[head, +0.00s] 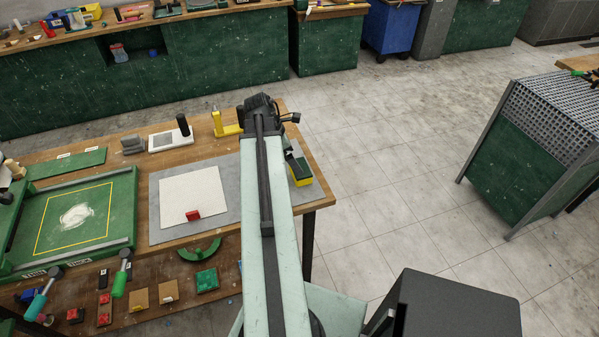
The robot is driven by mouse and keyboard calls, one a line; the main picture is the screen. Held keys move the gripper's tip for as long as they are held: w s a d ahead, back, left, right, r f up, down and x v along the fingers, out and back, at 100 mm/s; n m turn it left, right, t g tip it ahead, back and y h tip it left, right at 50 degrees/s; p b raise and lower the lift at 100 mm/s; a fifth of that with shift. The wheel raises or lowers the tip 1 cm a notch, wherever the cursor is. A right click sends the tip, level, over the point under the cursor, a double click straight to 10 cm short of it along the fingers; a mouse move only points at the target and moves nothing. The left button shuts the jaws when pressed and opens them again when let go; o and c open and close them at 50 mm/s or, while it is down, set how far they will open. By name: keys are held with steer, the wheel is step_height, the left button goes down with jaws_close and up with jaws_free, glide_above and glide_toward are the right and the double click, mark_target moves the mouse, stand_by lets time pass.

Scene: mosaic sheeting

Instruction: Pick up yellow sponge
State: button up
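A small block with a yellow side and a dark green top (302,181) sits near the right edge of the wooden workbench, just right of my arm. It looks like the yellow sponge, partly hidden by my arm and dark parts beside it. My arm reaches forward over the bench's right part. Its dark wrist end (262,108) is above the bench's far right corner, beyond the block. The fingers of my gripper cannot be made out, so I cannot tell whether it is open or shut.
A yellow L-shaped tool (226,124) stands left of my wrist. A grey mat (155,215) bears a white sheet (192,190) and a red block (193,216). A green framed tray (125,205) lies left. Open floor (390,160) lies right; a green cabinet (520,150) stands beyond.

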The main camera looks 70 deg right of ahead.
steer(key=b+x, duration=0.7)
steer(key=x, duration=0.1)
steer(key=shift+d+f, duration=0.1)
steer(key=shift+s+r, duration=0.1)
steer(key=shift+r, duration=0.1)
steer(key=c, duration=1.1)
